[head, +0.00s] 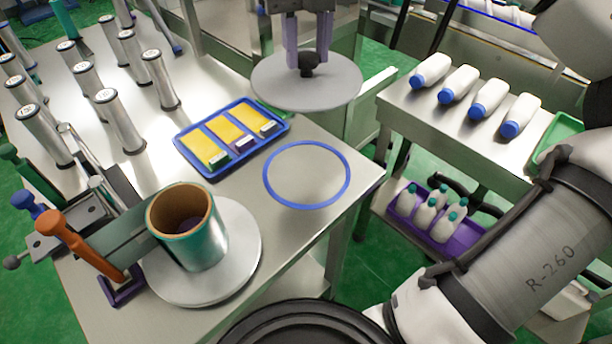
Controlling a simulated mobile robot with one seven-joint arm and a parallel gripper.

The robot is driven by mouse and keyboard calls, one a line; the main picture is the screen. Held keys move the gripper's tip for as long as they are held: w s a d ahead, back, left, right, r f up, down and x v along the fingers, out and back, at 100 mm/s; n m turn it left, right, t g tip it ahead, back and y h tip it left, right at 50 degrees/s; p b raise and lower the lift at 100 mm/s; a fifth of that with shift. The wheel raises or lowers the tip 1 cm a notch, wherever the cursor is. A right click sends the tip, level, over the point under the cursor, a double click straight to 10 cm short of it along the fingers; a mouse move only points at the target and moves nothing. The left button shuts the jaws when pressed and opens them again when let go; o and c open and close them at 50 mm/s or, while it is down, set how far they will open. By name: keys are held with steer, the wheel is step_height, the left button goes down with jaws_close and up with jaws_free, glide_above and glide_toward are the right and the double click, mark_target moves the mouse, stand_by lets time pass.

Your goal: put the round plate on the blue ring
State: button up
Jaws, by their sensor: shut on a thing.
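The round plate (285,90) is a flat grey disc with a small black knob in its middle. My gripper (308,62) is shut on the knob and holds the plate level in the air, above and beyond the blue ring. The blue ring (267,180) lies flat on the metal table near its right corner, and the bare tabletop shows inside it. The plate is apart from the ring and hides part of the table's back edge.
A blue tray (211,177) with yellow packs lies left of the ring. A green cylinder (205,250) stands on a round grey base (246,255) in front. Several metal cylinders (120,122) stand at the left. White bottles (478,98) lie on a side table.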

mark_target(307, 79)
step_height(307, 79, down, 20)
steer(key=shift+r, duration=0.1)
stand_by(0.4)
steer(key=shift+f, duration=0.2)
steer(key=o, duration=1.1)
steer(key=shift+r, duration=0.1)
steer(key=shift+r, duration=0.1)
step_height(307, 79, up, 12)
steer(key=shift+r, duration=0.1)
